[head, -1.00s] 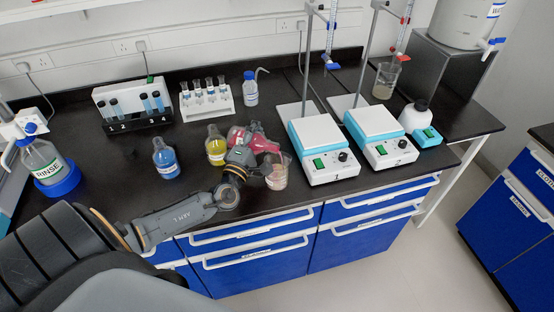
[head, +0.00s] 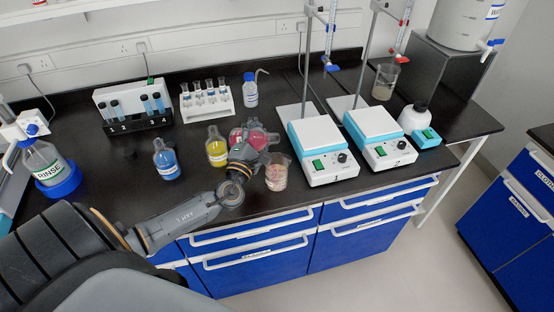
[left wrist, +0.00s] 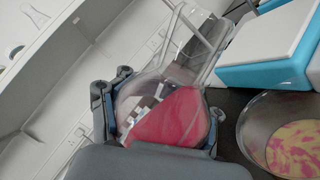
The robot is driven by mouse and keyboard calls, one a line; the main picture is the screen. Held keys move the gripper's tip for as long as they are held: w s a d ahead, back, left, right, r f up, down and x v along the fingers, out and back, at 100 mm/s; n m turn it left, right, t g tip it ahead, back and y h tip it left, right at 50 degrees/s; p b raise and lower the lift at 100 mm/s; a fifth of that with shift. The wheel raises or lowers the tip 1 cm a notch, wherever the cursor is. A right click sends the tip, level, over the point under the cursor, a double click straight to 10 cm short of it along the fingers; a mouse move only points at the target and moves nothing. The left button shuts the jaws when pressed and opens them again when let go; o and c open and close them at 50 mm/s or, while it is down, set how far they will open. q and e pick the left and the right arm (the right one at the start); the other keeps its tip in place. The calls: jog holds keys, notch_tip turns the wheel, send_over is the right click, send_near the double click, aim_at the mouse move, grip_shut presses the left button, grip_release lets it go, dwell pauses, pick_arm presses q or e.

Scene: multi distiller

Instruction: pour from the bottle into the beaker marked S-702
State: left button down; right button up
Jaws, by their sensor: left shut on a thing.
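My left gripper (head: 249,152) is shut on a clear bottle of red-pink liquid (head: 259,136). The bottle is held tilted, its neck pointing right, above and just behind a small clear beaker (head: 277,178) on the counter. In the left wrist view the bottle (left wrist: 172,122) sits between the fingers, the red liquid in its lower part. The beaker (left wrist: 285,140) shows at the lower right there, with patchy pink and yellow contents. No stream shows between them. The beaker's marking is too small to read. My right gripper is not in view.
A yellow bottle (head: 216,149) and a blue bottle (head: 166,161) stand left of the gripper. Two hotplate stirrers (head: 322,150) (head: 382,139) stand to the right. A tube rack (head: 207,103) is behind. The counter's front edge is close to the beaker.

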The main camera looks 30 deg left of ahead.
pick_arm(q)
jog(key=n+g+p, duration=0.1)
jog(key=n, duration=0.3)
jog(key=a+n+p, duration=0.1)
jog(key=n, duration=0.4)
jog(key=r+n+g+y+p, duration=0.1)
jog(key=n+p, duration=0.1)
jog(key=n, duration=0.3)
jog(key=shift+s+a+g, duration=0.1)
jog(key=shift+a+g, duration=0.2)
jog(key=shift+a, duration=0.05)
jog(key=shift+f+n, duration=0.1)
jog(key=shift+n, duration=0.2)
